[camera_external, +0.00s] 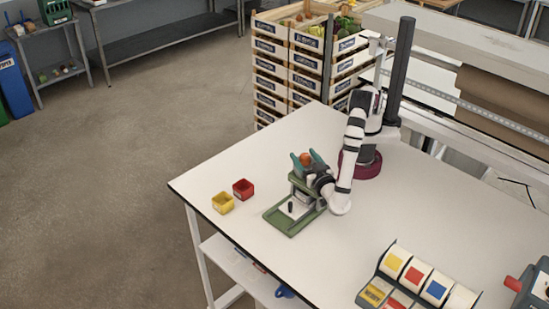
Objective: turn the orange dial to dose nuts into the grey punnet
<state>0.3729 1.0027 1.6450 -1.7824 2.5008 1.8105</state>
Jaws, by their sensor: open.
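The orange dial (306,159) is a small rounded orange knob on top of a small stand with a green base (283,224). My gripper (307,160) is at the dial, with one teal finger on each side of it. The fingers are open; whether either one touches the dial is too small to tell. A pale patch with a small dark upright object (291,207) shows on the stand's base. I cannot make out a grey punnet for certain, and no nuts are visible. My wrist hides the right side of the stand.
A yellow punnet (223,203) and a red punnet (243,189) stand left of the stand. A rack of colored label rolls (419,279) and a red-and-grey device (529,287) are at the front right. Stacked crates (304,58) stand behind the white table (370,228). Its middle is clear.

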